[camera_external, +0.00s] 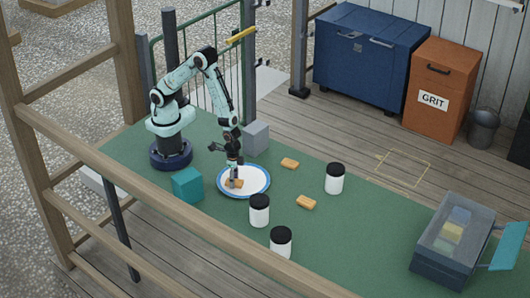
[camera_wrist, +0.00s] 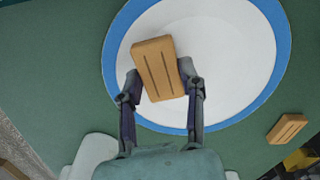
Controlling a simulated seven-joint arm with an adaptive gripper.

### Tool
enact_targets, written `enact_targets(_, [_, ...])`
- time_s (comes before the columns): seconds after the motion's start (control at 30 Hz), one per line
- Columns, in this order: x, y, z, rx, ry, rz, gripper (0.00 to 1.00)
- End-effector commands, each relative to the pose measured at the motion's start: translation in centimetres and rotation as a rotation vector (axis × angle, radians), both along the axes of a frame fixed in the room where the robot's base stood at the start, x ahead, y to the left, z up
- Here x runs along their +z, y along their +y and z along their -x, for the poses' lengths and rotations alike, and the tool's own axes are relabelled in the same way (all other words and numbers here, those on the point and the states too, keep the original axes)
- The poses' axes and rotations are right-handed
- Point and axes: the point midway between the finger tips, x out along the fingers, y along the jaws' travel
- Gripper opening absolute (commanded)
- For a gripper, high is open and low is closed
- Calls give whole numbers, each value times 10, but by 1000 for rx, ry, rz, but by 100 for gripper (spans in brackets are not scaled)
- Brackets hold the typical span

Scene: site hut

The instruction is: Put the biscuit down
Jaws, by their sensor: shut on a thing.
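A tan biscuit (camera_wrist: 157,66) with dark grooves is between the two fingers of my gripper (camera_wrist: 160,88) in the wrist view. My gripper (camera_external: 234,184) is shut on it. The biscuit (camera_external: 237,184) is over the white plate with a blue rim (camera_external: 258,180). The plate also fills much of the wrist view (camera_wrist: 235,50). I cannot tell whether the biscuit touches the plate. Two other biscuits lie on the green table, one to the upper right of the plate (camera_external: 290,163) and one further right (camera_external: 306,202). One of them shows in the wrist view (camera_wrist: 287,128).
Three white jars with black lids stand on the table (camera_external: 334,180), (camera_external: 259,211), (camera_external: 280,243). A teal cube (camera_external: 187,185) and a grey cube (camera_external: 256,136) flank the plate. A dark bin with a clear top (camera_external: 446,260) stands at the right.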

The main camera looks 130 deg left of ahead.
Motion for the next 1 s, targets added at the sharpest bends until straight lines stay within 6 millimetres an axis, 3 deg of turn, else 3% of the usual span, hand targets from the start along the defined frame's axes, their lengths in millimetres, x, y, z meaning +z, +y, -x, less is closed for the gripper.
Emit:
enact_targets(0.3, [-3,0,0,0,1,0,19])
enact_targets(0.33, [-3,0,0,0,1,0,44])
enact_targets(0.4, [-2,0,0,-1,0,0,64])
enact_targets(0.77, [1,0,-1,-1,-2,0,64])
enact_targets(0.87, [14,0,-2,-1,-5,0,64])
enact_targets(1.0, [44,0,-2,-1,-9,0,64])
